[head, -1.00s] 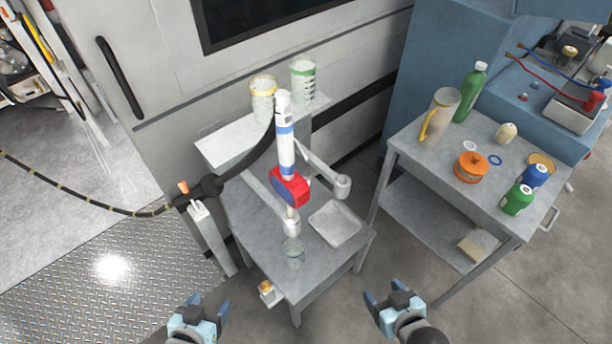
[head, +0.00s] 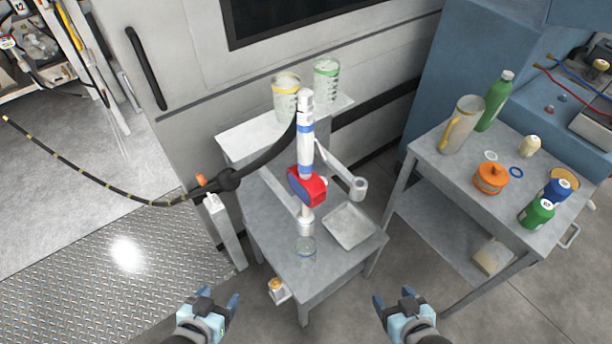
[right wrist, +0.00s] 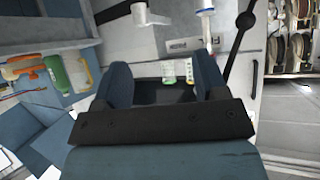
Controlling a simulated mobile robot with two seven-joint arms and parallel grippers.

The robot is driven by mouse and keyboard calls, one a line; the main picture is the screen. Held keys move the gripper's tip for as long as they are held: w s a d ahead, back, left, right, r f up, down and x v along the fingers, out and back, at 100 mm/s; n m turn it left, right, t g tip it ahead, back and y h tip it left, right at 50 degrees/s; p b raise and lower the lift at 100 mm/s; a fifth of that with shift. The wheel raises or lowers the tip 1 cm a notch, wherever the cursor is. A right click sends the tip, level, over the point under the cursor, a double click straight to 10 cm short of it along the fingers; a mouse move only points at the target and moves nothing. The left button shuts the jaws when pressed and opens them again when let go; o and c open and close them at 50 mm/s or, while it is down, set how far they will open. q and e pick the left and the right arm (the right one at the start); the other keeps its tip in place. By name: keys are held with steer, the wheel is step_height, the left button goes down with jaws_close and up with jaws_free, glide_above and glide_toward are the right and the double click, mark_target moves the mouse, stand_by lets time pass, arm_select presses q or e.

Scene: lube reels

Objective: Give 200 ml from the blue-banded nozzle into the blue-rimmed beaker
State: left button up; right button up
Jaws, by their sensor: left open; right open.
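The nozzle (head: 306,140) is a white upright tube with blue bands and a red and blue body (head: 307,187). It stands tip down in a holder on the grey stand (head: 325,275). My left gripper (head: 208,298) is open and empty, in front of the stand to the left. My right gripper (head: 405,298) is open and empty, to the right of the stand. Its fingers also show in the right wrist view (right wrist: 165,88).
A yellow-rimmed beaker (head: 286,98) and a green-rimmed beaker (head: 326,80) stand on the back shelf (head: 245,142). A black hose (head: 262,163) runs left from the nozzle. The right cart (head: 455,172) carries bottles, a jug and an orange pot.

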steer(key=shift+c, duration=0.5)
jaws_close()
stand_by(1.3)
